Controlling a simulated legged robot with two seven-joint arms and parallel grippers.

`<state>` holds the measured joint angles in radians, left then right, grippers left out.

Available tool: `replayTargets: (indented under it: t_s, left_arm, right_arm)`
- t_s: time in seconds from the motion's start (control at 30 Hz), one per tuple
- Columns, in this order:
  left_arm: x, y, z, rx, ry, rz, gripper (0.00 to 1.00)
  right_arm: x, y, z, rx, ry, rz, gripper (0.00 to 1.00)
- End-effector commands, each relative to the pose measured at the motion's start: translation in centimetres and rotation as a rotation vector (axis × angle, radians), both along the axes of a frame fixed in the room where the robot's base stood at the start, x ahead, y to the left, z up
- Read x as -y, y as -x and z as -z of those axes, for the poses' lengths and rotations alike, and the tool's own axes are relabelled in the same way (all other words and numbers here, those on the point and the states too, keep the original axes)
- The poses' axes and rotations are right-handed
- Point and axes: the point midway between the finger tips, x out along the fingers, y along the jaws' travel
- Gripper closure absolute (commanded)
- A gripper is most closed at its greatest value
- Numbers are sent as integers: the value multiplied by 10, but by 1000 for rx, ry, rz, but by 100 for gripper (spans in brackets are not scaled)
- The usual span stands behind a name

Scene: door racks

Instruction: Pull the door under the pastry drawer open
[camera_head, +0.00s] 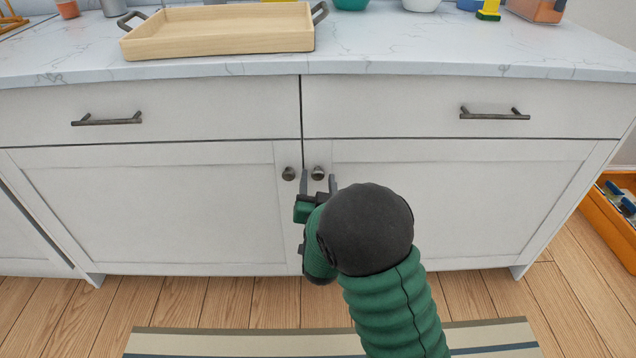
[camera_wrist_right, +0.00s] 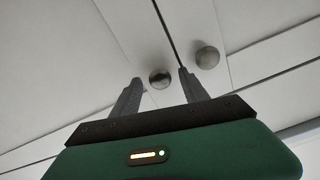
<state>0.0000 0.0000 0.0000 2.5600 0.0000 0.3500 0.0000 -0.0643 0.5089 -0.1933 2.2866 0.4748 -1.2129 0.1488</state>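The white cabinet has two doors side by side, the left door (camera_head: 150,210) and the right door (camera_head: 470,205), both closed. Above them are the left drawer (camera_head: 200,112) and the right drawer (camera_head: 400,112), both shut; neither shows a pastry label. The left knob (camera_head: 289,174) and right knob (camera_head: 318,173) flank the centre seam. My right gripper (camera_head: 318,182) is open, its fingers either side of the right knob. In the wrist view this knob (camera_wrist_right: 160,78) sits between the fingertips (camera_wrist_right: 159,75), with a visible gap; the other knob (camera_wrist_right: 207,57) is outside them. My left gripper is out of view.
The marble counter (camera_head: 420,55) holds a wooden tray (camera_head: 215,30) and other items. Dark bar handles are on the left drawer (camera_head: 106,119) and right drawer (camera_head: 494,113). A striped rug (camera_head: 240,343) lies on the wood floor. An orange crate (camera_head: 605,225) stands at right.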

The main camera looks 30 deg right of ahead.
Motion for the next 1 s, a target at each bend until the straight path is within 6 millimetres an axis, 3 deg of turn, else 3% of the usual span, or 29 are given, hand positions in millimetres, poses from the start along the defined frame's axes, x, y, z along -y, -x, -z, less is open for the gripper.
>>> replayTargets:
  t_s: [0.03, 0.4, 1.0]
  left_arm:
    - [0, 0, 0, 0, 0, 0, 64]
    - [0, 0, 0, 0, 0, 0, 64]
    - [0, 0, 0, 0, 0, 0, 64]
  right_arm:
    - [0, 0, 0, 0, 0, 0, 53]
    - [0, 0, 0, 1, -1, 0, 100]
    - [0, 0, 1, 0, -1, 1, 100]
